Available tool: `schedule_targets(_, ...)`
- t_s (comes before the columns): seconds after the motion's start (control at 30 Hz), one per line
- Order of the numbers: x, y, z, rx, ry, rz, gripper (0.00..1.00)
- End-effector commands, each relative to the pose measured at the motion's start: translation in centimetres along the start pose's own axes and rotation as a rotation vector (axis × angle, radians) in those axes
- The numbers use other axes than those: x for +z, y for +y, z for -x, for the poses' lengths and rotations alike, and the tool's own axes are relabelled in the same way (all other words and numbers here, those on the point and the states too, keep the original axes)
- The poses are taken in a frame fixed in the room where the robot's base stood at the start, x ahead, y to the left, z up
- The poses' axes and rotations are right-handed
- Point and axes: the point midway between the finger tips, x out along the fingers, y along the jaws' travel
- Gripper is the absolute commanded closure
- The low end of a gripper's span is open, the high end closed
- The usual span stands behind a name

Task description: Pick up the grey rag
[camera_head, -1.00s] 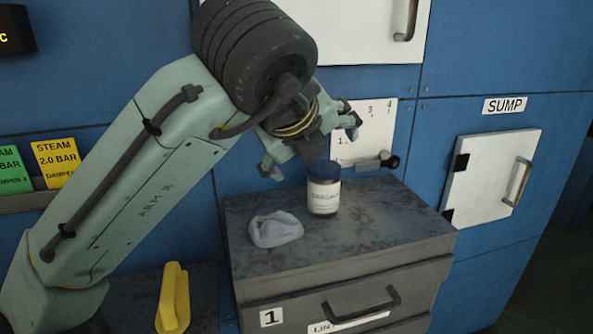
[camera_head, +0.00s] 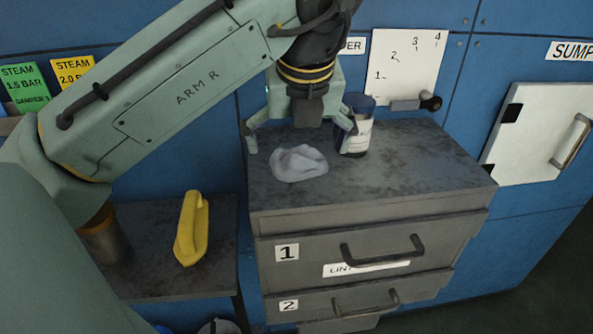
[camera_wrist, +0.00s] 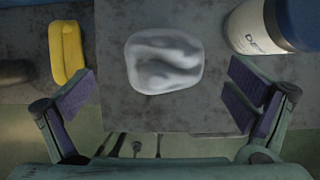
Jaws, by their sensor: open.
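The grey rag (camera_head: 299,163) lies crumpled on top of the grey drawer cabinet (camera_head: 400,185). In the wrist view the rag (camera_wrist: 164,61) lies on the bare top, a little beyond the space between the fingers. My gripper (camera_head: 301,141) is open and empty, pointing down just above and behind the rag in the head view. Its two padded fingers also show wide apart in the wrist view (camera_wrist: 160,106). Neither finger appears to touch the rag.
A white jar with a dark blue lid (camera_head: 356,125) stands close beside the right finger; the jar also shows in the wrist view (camera_wrist: 262,27). A yellow object (camera_head: 191,228) lies on a lower shelf (camera_head: 150,275) at left. The cabinet top's front right is clear.

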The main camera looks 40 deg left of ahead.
Motion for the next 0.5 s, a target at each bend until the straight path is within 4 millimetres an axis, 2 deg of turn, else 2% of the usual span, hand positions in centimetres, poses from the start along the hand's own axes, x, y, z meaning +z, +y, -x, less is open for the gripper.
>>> schedule_targets(0.03,-0.3,0.0,-1.4,0.004,-0.001,0.003,0.02)
schedule_targets(0.2,-0.2,0.0,-2.9,0.002,0.0,0.002,0.02)
schedule_targets(0.5,0.0,-0.1,-3.0,-0.002,-0.001,0.0,0.02)
